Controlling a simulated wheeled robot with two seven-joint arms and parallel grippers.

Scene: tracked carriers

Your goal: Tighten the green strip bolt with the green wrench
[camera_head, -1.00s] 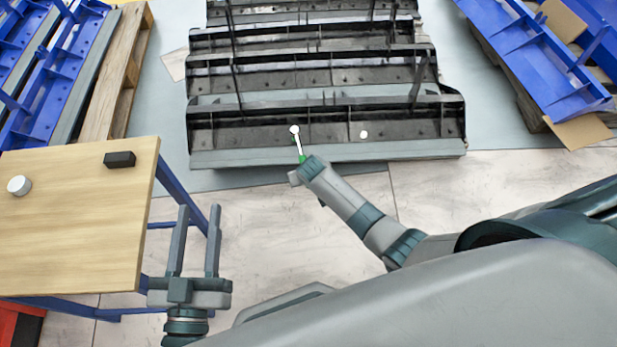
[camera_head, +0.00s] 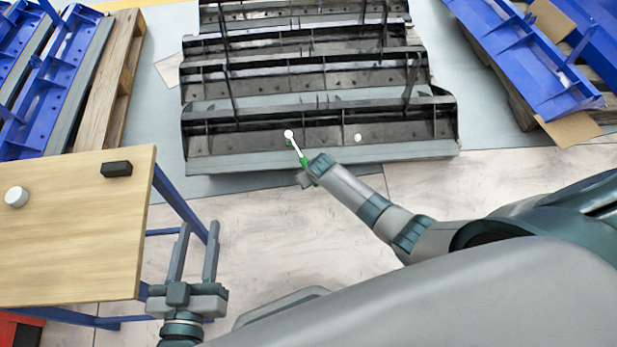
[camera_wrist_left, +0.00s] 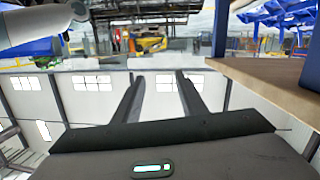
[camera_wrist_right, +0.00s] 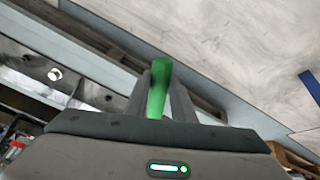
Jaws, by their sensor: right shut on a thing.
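The green wrench has a green handle (camera_head: 304,162) and a pale shaft ending in a round white head (camera_head: 289,134). My right gripper (camera_head: 310,171) is shut on the handle, which also shows between its fingers in the right wrist view (camera_wrist_right: 158,90). The wrench head lies over the nearest dark strip (camera_head: 235,141) of the carrier. A small bit of green (camera_head: 288,143) shows beside the head, likely the green strip bolt, mostly hidden. My left gripper (camera_head: 199,228) is open and empty, beside the wooden table.
A white round bolt head (camera_head: 357,137) sits on the same strip to the right. A wooden table (camera_head: 70,230) with a black block (camera_head: 116,169) and a white cylinder (camera_head: 16,197) stands at left. Blue carriers on pallets flank the dark one. Floor between is clear.

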